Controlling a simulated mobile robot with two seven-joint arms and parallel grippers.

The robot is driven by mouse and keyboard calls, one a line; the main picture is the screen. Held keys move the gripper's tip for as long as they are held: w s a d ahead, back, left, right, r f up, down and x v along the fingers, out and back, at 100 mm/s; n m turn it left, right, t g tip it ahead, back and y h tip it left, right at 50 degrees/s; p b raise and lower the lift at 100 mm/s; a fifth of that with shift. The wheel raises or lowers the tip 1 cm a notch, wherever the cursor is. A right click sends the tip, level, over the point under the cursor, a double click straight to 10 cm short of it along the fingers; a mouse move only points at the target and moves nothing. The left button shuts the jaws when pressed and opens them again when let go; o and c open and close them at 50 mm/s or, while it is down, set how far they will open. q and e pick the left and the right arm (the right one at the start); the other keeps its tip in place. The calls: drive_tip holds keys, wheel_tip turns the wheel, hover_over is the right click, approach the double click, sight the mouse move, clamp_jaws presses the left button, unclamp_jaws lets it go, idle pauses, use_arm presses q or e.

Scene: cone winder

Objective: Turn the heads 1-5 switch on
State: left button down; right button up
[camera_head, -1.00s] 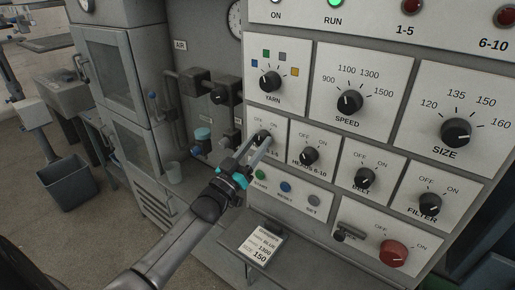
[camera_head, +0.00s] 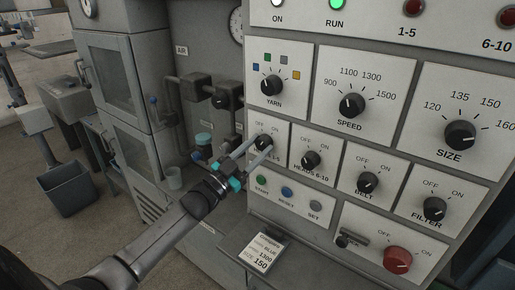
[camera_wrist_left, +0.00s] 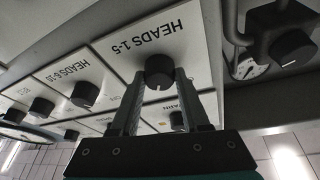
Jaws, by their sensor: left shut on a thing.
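The heads 1-5 switch is a round black knob (camera_head: 264,142) on a pale panel with OFF and ON marks, at the left of the lower switch row. My left gripper (camera_head: 259,149) is shut on this knob, with one finger on each side of it. In the left wrist view the knob (camera_wrist_left: 159,71) sits between the fingertips (camera_wrist_left: 159,80), below the upside-down HEADS 1-5 label. A small white mark shows on the knob there. The fingers partly cover the knob and its label in the head view, so I cannot tell its setting for sure.
The heads 6-10 knob (camera_head: 311,159) is just to the right, with the belt knob (camera_head: 367,182) beyond. The yarn knob (camera_head: 271,85) is above. Start, reset and set buttons (camera_head: 287,191) lie below. Pipes and valves (camera_head: 222,97) stand close on the left. A card (camera_head: 262,253) sits below.

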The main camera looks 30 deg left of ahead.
use_arm(q)
drive_tip(key=shift+c, duration=1.9)
unclamp_jaws()
drive_tip(key=b+v, duration=0.2)
drive_tip(key=v, duration=1.3)
drive_tip(key=shift+f, duration=0.15)
